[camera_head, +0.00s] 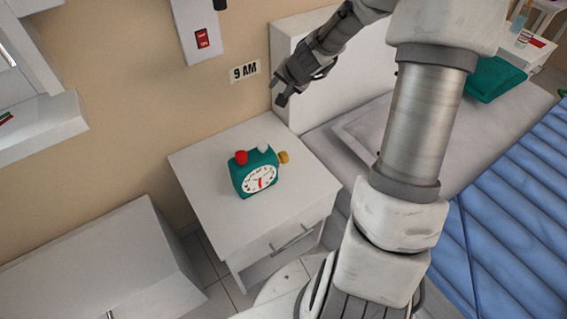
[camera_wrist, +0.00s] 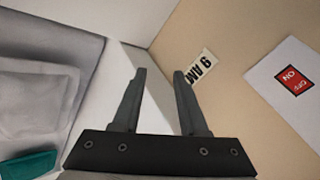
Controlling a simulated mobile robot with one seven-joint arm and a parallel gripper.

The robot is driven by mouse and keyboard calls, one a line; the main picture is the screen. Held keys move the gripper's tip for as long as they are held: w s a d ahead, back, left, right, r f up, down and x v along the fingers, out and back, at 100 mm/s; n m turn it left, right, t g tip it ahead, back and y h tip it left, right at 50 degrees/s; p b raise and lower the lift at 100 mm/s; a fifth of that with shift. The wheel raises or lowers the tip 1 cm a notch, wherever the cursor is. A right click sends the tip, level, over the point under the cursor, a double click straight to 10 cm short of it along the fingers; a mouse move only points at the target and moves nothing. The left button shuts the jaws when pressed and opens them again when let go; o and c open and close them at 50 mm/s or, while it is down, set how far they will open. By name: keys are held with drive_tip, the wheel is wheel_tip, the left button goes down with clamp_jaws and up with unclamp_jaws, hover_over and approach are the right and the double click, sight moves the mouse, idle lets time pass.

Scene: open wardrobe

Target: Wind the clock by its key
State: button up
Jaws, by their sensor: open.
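A green alarm clock (camera_head: 258,172) stands upright on a white nightstand (camera_head: 295,198). It has a white dial, a red button on its top left and a pale knob on top. A yellow key (camera_head: 283,157) sticks out from its right side. My gripper (camera_head: 279,97) is open and empty, above and behind the clock, near the wall and the headboard. In the wrist view the two fingers (camera_wrist: 159,72) are spread with nothing between them. The clock does not show in the wrist view.
A "9 AM" label (camera_head: 245,71) is on the beige wall, right of a panel with a red switch (camera_head: 202,39). A bed with a pillow and blue cover (camera_head: 515,200) lies to the right. A white cabinet (camera_head: 100,265) stands at lower left. The nightstand top around the clock is clear.

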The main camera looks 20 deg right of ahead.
drive_tip(key=s+a+f+n+g+b, duration=0.1)
drive_tip(key=s+f+n+b, duration=0.25)
drive_tip(key=n, duration=0.25)
drive_tip(key=n+g+b, duration=0.2)
drive_tip(key=n+b, duration=0.1)
drive_tip(key=n, duration=0.3)
approach(284, 153)
drive_tip(key=b+x, duration=0.5)
drive_tip(key=x, duration=0.5)
drive_tip(key=shift+a+b, duration=0.1)
drive_tip(key=shift+b, duration=0.2)
clamp_jaws()
